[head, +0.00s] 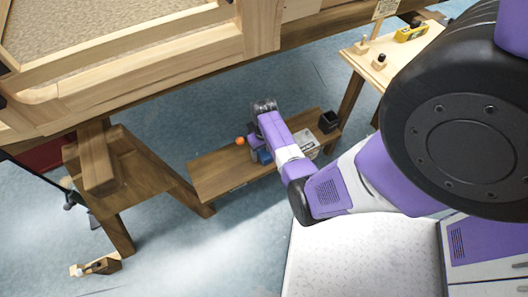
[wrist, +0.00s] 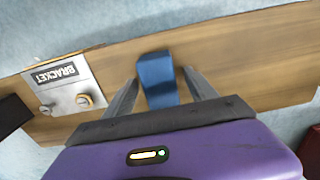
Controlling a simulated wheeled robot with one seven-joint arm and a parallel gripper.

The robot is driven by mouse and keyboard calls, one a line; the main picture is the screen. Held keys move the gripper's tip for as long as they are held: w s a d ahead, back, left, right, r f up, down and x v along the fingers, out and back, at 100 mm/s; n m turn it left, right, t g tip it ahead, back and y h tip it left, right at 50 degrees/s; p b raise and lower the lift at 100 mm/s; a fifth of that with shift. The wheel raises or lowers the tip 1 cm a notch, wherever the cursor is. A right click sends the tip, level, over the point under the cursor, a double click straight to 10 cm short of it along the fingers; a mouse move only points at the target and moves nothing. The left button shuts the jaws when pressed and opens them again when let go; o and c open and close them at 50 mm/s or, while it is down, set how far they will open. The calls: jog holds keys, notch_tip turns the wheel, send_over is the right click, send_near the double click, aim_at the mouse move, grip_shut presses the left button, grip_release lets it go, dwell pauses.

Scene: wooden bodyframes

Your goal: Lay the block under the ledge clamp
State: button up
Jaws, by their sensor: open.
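A blue block (wrist: 157,80) stands on a wooden plank shelf (wrist: 230,60) in the wrist view. My gripper (wrist: 161,78) is open, with one finger on each side of the block. I cannot tell whether the fingers touch it. In the head view a little of the blue block (head: 264,156) shows beside my purple wrist, which hides much of the area. I cannot make out the ledge clamp for certain in either view.
A metal plate marked BRACKET (wrist: 62,82) lies on the shelf, left of the block in the wrist view. The head view shows an orange ball (head: 240,141), a black open box (head: 328,121), a wooden trestle (head: 120,170) and a large wooden frame (head: 150,65) overhead.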

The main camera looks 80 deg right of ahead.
notch_tip(320, 180, up, 15)
jog(key=p, duration=0.5)
jog(key=shift+f+p, duration=0.15)
jog(key=shift+p, duration=0.2)
